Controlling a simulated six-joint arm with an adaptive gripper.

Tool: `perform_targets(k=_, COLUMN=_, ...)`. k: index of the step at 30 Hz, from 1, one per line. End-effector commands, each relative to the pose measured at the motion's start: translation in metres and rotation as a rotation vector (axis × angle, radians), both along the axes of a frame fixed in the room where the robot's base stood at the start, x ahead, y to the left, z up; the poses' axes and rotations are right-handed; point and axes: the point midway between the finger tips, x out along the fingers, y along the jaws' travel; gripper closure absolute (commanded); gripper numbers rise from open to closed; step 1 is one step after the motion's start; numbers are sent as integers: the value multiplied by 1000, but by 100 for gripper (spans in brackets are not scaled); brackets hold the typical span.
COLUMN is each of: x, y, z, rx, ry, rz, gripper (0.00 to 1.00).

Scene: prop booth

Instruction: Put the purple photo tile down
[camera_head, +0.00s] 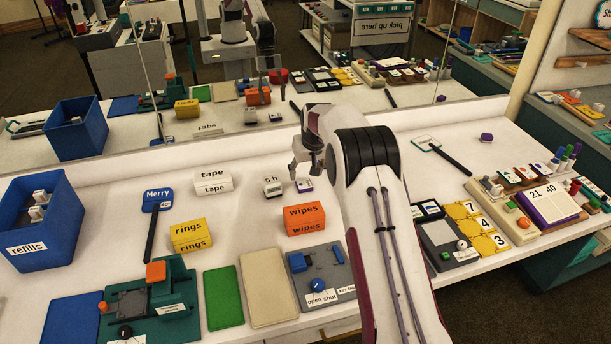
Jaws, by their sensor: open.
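A small tile with a pale face and purple edges (304,185), which looks like the purple photo tile, sits on the white table just below my gripper (303,172). My gripper points down over it with its jaws open. The fingers are small and partly dark here, so I cannot tell whether they touch the tile. Two pale letter tiles (272,187), marked s and h, stand close to its left. My own arm hides the table to the right of the tile.
An orange wipes box (304,219) stands just in front, a white tape box (213,181) to the left. A blue refills bin (62,222) is far left. A mirror (350,75) backs the table. A purple block (486,138) lies beyond the magnifier (442,153) on the right.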

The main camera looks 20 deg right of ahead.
Motion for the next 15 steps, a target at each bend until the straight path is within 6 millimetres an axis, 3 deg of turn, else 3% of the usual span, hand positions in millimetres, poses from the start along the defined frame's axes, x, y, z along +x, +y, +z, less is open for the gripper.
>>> perform_targets(k=15, x=-20, y=0, z=49, rx=0, ry=-1, rz=0, gripper=49)
